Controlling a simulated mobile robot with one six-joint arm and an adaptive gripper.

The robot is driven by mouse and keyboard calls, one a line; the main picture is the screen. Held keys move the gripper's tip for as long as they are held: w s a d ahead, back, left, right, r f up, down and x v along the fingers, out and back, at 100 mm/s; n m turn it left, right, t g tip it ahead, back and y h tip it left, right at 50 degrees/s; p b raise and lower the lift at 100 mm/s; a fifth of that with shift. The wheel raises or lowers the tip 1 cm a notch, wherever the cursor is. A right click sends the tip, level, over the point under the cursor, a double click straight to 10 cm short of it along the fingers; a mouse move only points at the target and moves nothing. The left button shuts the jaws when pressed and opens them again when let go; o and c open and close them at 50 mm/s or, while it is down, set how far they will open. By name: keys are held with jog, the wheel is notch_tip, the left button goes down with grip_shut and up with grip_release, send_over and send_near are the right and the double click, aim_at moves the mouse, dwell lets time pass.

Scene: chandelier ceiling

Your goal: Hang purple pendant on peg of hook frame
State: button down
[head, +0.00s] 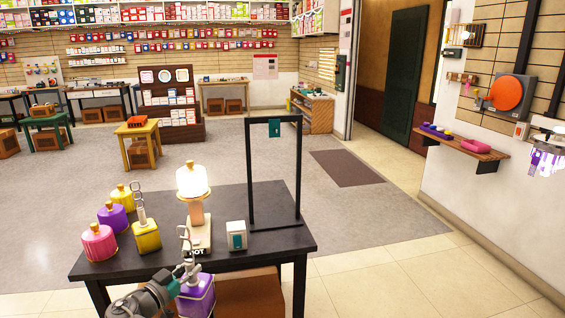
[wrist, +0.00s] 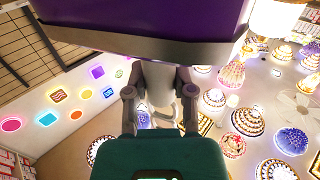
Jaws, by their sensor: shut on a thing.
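The purple pendant (head: 197,296), a boxy purple body with a metal collar and a wire hook rising from its top, is at the table's near edge in the head view. My gripper (head: 185,274) is shut on it near its top. In the wrist view my gripper's fingers (wrist: 157,78) reach up to the pendant's purple body (wrist: 150,18), which fills the upper edge. The hook frame (head: 250,180) is a black upright rectangle at the table's right rear. A teal block (head: 274,128) is at its top bar; I cannot make out the peg clearly. The pendant is apart from the frame.
On the black table (head: 270,243) stand a lit lamp (head: 193,182), a white-and-teal box (head: 236,235), a yellow pendant (head: 146,236) with a wire hook, and pink (head: 99,243), purple (head: 113,216) and yellow (head: 121,195) pots. The table's right front is clear.

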aim_at(182, 226)
notch_tip(182, 226, up, 17)
jog(key=p, duration=1.6)
jog(key=shift+r, duration=0.1)
jog(key=shift+d, duration=0.1)
